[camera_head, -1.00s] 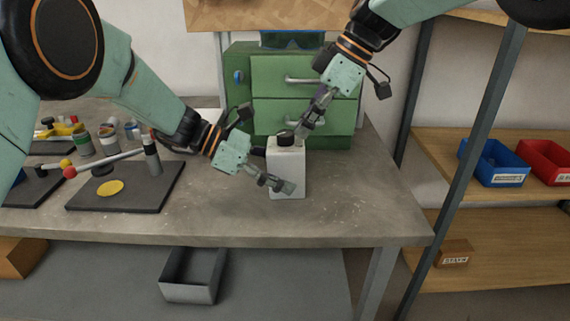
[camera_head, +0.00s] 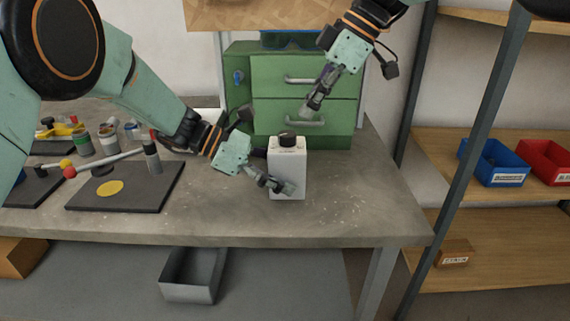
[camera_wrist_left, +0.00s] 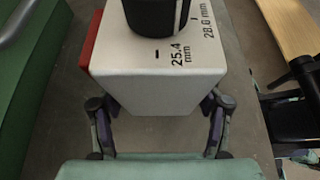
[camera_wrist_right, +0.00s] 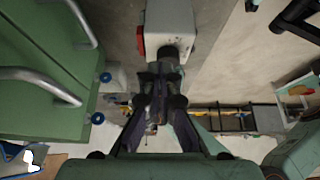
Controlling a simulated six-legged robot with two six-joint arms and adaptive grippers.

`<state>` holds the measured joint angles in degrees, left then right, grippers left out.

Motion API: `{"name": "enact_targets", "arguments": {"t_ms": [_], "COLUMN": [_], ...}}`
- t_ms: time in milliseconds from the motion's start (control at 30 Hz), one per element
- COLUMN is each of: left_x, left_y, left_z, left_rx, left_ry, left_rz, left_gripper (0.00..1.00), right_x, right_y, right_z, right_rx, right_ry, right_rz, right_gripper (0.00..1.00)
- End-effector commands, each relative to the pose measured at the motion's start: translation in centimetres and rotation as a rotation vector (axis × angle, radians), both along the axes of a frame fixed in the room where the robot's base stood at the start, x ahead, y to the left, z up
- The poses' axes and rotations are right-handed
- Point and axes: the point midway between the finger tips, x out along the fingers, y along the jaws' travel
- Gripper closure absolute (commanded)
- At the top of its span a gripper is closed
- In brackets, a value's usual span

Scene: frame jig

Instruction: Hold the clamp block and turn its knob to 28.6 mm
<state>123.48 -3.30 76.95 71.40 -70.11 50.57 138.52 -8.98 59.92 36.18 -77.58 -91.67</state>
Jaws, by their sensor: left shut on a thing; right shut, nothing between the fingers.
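The clamp block (camera_head: 287,172) is a white upright block on the grey bench, with a black knob (camera_head: 288,140) on top. My left gripper (camera_head: 284,188) is shut on its lower part; in the left wrist view the fingers straddle the block (camera_wrist_left: 158,75). There the top face reads 25.4 mm and 28.6 mm beside ticks. The white line on the knob (camera_wrist_left: 155,14) points between these two ticks. My right gripper (camera_head: 308,106) is shut and empty, above the knob and apart from it. In the right wrist view the block (camera_wrist_right: 168,15) lies beyond the fingertips.
A green drawer cabinet (camera_head: 270,95) with grey handles stands close behind the block. A dark tray (camera_head: 135,193) with a yellow disc lies to the left, near cans. A metal shelf post (camera_head: 473,130) stands at the right. The bench right of the block is clear.

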Motion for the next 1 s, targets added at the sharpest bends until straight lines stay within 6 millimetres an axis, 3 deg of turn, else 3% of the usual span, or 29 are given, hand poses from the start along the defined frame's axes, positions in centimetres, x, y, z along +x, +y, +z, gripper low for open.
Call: {"name": "enact_targets", "arguments": {"t_ms": [300,600,867,1000], "left_x": [-0.1,0.0,0.0,0.0], "left_y": [0.1,0.1,0.1,0.1], "left_z": [-0.2,-0.1,-0.1,0.0], "left_rx": [0.002,0.001,0.001,0.0], "left_ry": [0.005,0.004,0.002,0.001], "left_rz": [0.002,0.002,0.003,0.003], "left_gripper": [0.66,0.66,0.66,0.66], "right_x": [0.0,-0.2,-2.4,-2.7], "right_y": [0.0,0.0,0.1,0.2], "right_z": [2.5,2.6,3.5,2.9], "right_rx": [0.0,-0.001,-0.01,-0.01], "right_ry": [0.0,0.0,0.001,0.004], "right_rz": [0.0,0.0,0.0,0.0], "right_gripper": [1.0,1.0,1.0,1.0]}}
